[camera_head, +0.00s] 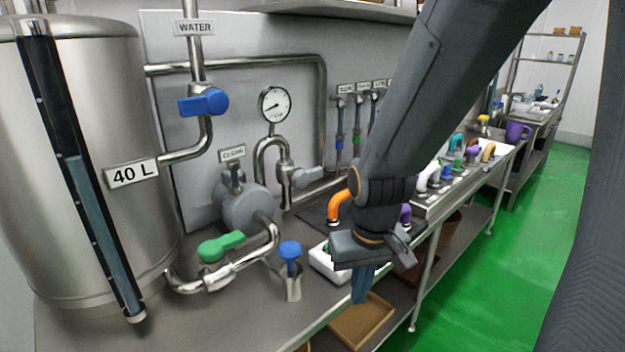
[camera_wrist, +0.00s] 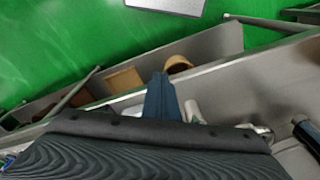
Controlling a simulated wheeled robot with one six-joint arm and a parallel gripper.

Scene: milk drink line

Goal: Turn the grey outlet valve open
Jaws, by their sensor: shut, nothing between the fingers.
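The grey outlet valve (camera_head: 306,177) sits on the bent steel pipe below the round gauge, in the head view. Its lever points right and slightly up, towards the pipe that runs to the right. I cannot tell from its angle whether it is open. My gripper (camera_head: 361,288) is shut and empty, pointing down by the bench's front edge. It is lower, nearer and to the right of the valve, clear of it. The wrist view shows the closed blue fingers (camera_wrist: 160,96) over the bench edge; the valve is not in that view.
A steel tank (camera_head: 95,150) stands at left. The gauge (camera_head: 274,104) is above. A white object (camera_head: 327,265) lies beside my gripper. Green floor (camera_head: 540,230) is clear at right.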

